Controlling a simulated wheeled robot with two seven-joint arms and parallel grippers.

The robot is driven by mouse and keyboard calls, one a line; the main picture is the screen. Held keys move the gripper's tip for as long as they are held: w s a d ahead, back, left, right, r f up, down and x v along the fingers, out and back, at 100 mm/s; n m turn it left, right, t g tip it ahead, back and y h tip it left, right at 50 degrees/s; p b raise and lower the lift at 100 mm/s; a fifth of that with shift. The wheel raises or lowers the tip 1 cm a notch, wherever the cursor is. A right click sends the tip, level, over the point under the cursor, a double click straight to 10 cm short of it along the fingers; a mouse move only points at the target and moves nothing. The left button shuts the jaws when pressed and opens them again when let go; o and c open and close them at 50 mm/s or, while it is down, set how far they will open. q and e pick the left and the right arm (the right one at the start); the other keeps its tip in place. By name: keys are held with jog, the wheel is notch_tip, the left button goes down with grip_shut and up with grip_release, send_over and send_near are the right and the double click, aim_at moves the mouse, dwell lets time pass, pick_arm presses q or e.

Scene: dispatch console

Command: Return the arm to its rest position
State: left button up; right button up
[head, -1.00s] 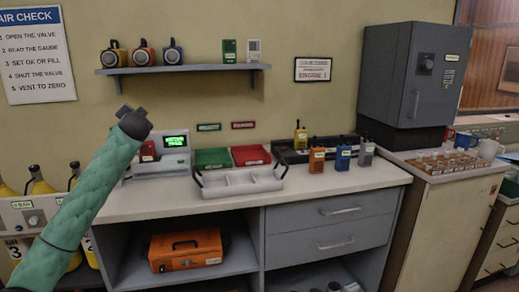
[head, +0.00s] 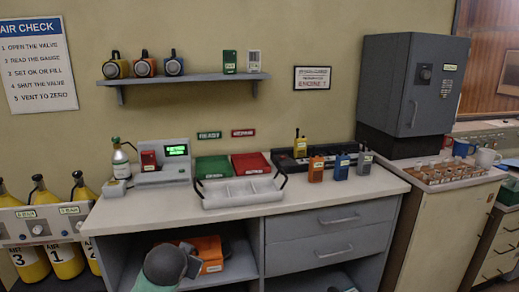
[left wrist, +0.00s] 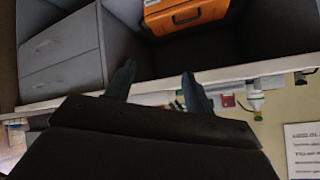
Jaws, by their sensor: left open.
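My left arm shows at the bottom of the head view, low in front of the counter. Its dark gripper (head: 190,264) is in front of the open shelf under the counter and partly covers the orange case (head: 211,252). In the left wrist view, which looks upside down, the two fingers of the gripper (left wrist: 158,88) stand apart with nothing between them. The orange case also shows there, beyond the fingers (left wrist: 185,14). My right gripper is in neither view.
The counter (head: 240,219) has a front edge above my gripper. On it are a white divided tray (head: 240,192), green (head: 213,167) and red (head: 251,163) trays, a tester (head: 165,165) and several radios. Yellow cylinders (head: 65,260) stand at left. Grey drawers (head: 330,235) are to the right.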

pick_arm(q)
jog(key=s+d+f+g+p, duration=0.1)
jog(key=s+d+f+g, duration=0.1)
jog(key=s+f, duration=0.5)
jog(key=s+d+f+n+g+h+p, duration=0.1)
jog(key=s+f, duration=0.7)
jog(key=s, duration=1)
jog(key=s+d+f+n+g+h+p, duration=0.1)
jog(key=s+d+f+g+p, duration=0.2)
jog(key=s+f, duration=0.4)
jog(key=s+g, duration=0.1)
jog(key=s, duration=0.4)
jog(key=shift+s+f+g, duration=0.15)
jog(key=shift+f+g, duration=0.05)
jog(key=shift+g, duration=0.2)
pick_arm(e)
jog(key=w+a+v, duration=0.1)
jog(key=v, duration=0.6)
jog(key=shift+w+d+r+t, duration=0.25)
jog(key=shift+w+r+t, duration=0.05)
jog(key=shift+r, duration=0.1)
